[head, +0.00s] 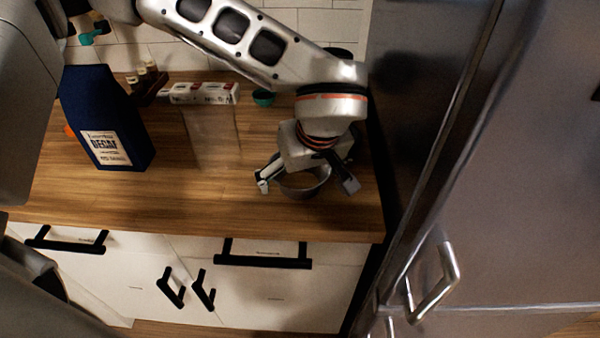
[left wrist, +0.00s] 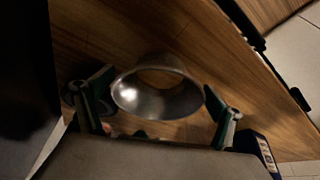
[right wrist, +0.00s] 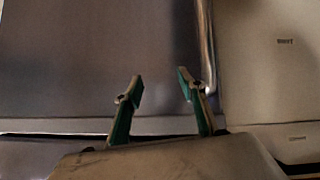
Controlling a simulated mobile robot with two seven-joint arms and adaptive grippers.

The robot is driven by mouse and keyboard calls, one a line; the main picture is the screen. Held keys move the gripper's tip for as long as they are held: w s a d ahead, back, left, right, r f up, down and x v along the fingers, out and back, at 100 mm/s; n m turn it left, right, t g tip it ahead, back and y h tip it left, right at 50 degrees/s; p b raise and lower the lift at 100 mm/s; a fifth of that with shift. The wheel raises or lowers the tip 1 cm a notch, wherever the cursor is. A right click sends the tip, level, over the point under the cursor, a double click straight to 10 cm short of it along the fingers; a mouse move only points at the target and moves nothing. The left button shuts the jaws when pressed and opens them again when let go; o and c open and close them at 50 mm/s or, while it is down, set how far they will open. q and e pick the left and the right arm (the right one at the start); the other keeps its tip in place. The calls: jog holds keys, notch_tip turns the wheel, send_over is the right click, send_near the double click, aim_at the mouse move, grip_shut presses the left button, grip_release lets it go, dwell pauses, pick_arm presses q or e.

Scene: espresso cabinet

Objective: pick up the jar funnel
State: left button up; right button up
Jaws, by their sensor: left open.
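The jar funnel (left wrist: 150,103) is a shiny grey metal ring, wide at one end. In the head view the funnel (head: 305,192) sits on the wooden counter near its right end, partly covered by my left gripper (head: 307,184). My left gripper is open, with one finger on each side of the funnel; in the left wrist view its fingers (left wrist: 162,98) stand apart from the rim with gaps showing. My right gripper (right wrist: 158,85) is open and empty in front of a grey metal surface.
A dark blue decaf bag (head: 105,115) stands on the left of the counter (head: 200,205). A clear container (head: 212,135), a white box (head: 205,93), small bottles (head: 150,80) and a teal cup (head: 263,98) stand behind. A steel fridge (head: 500,150) is at the right. The counter's front middle is clear.

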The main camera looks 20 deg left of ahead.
pick_arm(q)
jog(key=c, duration=1)
jog(key=shift+r, duration=0.15)
